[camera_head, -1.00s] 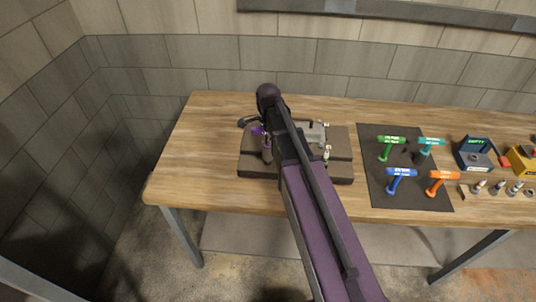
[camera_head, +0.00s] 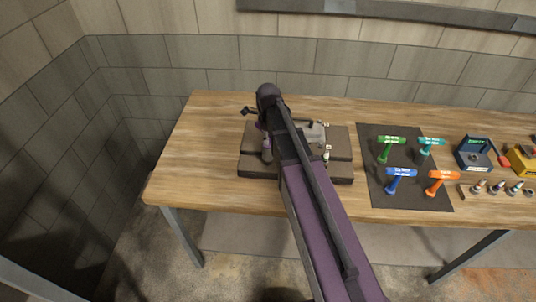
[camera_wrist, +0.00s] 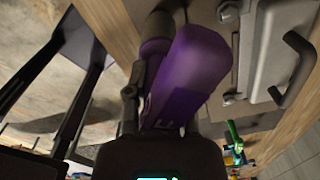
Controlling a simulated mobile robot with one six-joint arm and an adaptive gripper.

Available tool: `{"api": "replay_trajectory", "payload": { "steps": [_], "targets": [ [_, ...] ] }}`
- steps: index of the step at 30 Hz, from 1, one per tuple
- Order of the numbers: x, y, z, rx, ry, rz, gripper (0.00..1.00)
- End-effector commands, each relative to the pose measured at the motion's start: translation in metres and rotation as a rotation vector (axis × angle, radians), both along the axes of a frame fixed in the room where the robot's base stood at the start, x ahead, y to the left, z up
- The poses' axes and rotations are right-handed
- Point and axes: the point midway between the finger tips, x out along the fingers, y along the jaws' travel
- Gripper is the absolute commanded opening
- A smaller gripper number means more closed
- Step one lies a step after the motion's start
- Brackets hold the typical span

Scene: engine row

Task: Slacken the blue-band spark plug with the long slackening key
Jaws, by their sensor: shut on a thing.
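A purple key handle (camera_wrist: 190,75) fills the middle of the wrist view, held in my gripper (camera_wrist: 158,105), which is shut on it. In the head view, my gripper (camera_head: 250,111) is over the left part of the engine block (camera_head: 258,172), with a little purple showing below it. The key's shaft and tip are hidden, so I cannot tell whether it touches a plug. Two pale plugs show on the block's right side, one at the back (camera_head: 326,125) and one in front (camera_head: 327,154). I cannot make out a blue band on either.
A dark mat (camera_head: 411,184) to the right holds green, teal, blue and orange T-handled keys. Beyond it are a blue box (camera_head: 473,155), a yellow box (camera_head: 522,160) and a rack with several plugs (camera_head: 497,189). The table's left end is bare.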

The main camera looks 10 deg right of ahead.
Motion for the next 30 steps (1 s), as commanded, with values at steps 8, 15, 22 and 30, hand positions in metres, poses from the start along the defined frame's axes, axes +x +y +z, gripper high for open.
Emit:
{"api": "replay_trajectory", "payload": {
  "steps": [8,15,22,30],
  "targets": [
    [-0.0001,0.0001,0.0005,0.000,0.000,-0.199,0.00],
    [-0.0001,0.0001,0.0006,-0.001,0.000,-0.289,0.00],
    [-0.0001,0.0001,0.0006,-0.001,0.000,-0.289,0.00],
    [-0.0001,0.0001,0.0006,-0.001,0.000,-0.280,0.00]
  ]
}}
